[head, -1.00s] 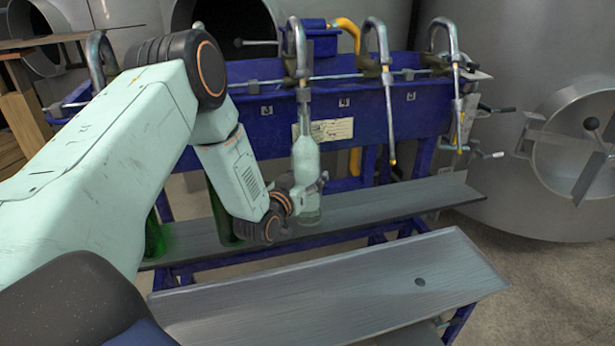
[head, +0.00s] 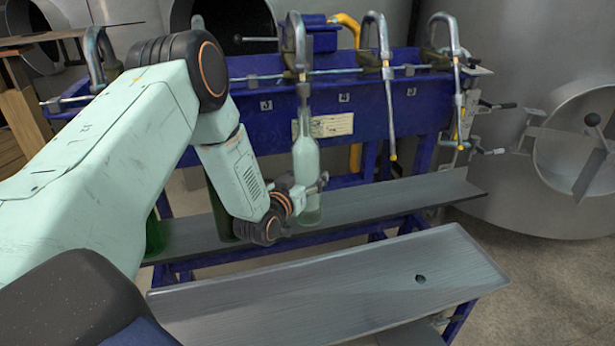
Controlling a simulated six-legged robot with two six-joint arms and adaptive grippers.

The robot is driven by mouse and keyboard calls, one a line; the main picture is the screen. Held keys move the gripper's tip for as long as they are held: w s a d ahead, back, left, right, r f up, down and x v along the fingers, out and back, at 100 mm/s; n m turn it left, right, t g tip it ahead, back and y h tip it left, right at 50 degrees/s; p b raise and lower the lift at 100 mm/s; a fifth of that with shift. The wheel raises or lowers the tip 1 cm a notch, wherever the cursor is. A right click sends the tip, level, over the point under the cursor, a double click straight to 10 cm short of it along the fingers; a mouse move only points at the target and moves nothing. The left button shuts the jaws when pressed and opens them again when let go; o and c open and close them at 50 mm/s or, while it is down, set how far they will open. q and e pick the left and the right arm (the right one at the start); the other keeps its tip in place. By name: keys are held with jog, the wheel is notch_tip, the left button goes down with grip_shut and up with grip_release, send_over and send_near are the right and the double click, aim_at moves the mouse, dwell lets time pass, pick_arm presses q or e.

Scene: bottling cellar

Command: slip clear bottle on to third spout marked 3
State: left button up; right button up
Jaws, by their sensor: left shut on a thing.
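The clear bottle (head: 306,162) stands upright in my left gripper (head: 306,190), which is shut around its lower body. The third spout (head: 293,45), beside the label 3 (head: 266,105), is a grey hooked pipe on the blue filler. Its tube comes down in line with the bottle's neck. The bottle's mouth meets the tube's lower end in the picture; I cannot tell how far the tube is inside the neck. The bottle's base shows in front of the rear shelf (head: 400,200); whether it touches is unclear. My right gripper is not in view.
Spouts by labels 4 (head: 388,95) and 5 (head: 458,90) hang to the right. Green bottles (head: 155,235) stand on the rear shelf at left, partly behind my arm. A bare grey front shelf (head: 350,285) lies nearer. A steel tank (head: 550,60) stands at right.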

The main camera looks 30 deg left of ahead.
pick_arm(q)
jog(key=shift+f, duration=0.1)
jog(key=o, duration=1.8)
jog(key=shift+f, duration=0.15)
jog(key=shift+s, duration=0.1)
jog(key=s, duration=0.4)
jog(key=s+d+r, duration=0.1)
jog(key=s, duration=0.6)
jog(key=shift+s+d+r, duration=0.25)
jog(key=shift+s+d, duration=0.05)
jog(key=w, duration=0.4)
jog(key=w+a+f, duration=0.1)
jog(key=w, duration=0.7)
jog(key=shift+a+f, duration=0.15)
jog(key=shift+a, duration=0.1)
jog(key=shift+s+r, duration=0.1)
jog(key=shift+r, duration=0.1)
